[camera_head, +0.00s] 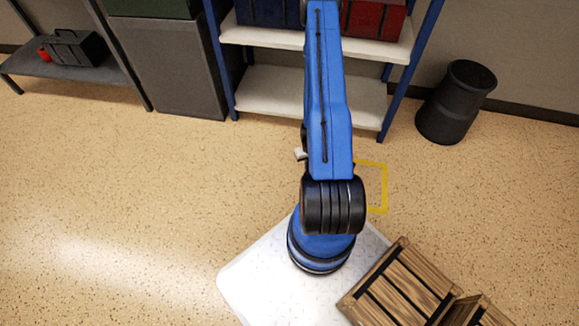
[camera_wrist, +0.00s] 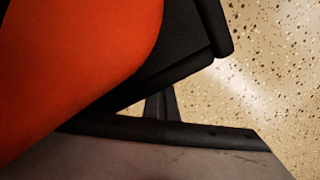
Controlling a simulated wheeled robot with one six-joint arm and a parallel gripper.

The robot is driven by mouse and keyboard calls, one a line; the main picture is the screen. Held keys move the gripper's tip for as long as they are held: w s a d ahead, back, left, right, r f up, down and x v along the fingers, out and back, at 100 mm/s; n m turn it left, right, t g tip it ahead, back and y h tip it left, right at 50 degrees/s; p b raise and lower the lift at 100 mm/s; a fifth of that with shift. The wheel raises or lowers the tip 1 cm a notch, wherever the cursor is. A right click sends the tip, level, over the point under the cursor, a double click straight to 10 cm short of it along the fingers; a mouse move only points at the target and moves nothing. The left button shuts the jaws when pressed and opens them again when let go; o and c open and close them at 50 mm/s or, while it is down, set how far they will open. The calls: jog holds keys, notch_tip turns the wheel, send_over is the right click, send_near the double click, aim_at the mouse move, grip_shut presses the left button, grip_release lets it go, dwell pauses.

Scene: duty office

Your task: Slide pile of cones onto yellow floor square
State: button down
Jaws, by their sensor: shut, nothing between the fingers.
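A large smooth orange surface (camera_wrist: 75,65), likely a cone seen very close, fills the upper left of the wrist view. A black slab (camera_wrist: 190,62) with a rounded corner lies against it and looks like a cone base. My gripper (camera_wrist: 161,103) shows below the slab as two dark fingers together, shut and empty; whether they touch the slab I cannot tell. In the head view my blue arm hides the gripper and any cones. The yellow floor square (camera_head: 384,190) shows only its right part beside my arm.
A blue-framed shelf unit (camera_head: 262,88) stands at the back. A black bin (camera_head: 455,102) stands to its right. A wooden crate (camera_head: 398,284) is close at lower right. A grey cabinet (camera_head: 166,62) and dark bench (camera_head: 72,70) stand at left. The left floor is clear.

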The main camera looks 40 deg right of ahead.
jog(key=shift+s+d, duration=1.6)
jog(key=shift+s, duration=0.55)
jog(key=shift+s+d, duration=1.55)
jog(key=shift+s, duration=0.55)
jog(key=shift+s+d, duration=1.6)
jog(key=shift+s, duration=0.55)
jog(key=shift+w, duration=0.1)
jog(key=shift+w+a, duration=0.6)
jog(key=shift+w, duration=0.2)
jog(key=shift+w+a, duration=0.6)
jog(key=shift+w, duration=0.15)
jog(key=shift+r, duration=7)
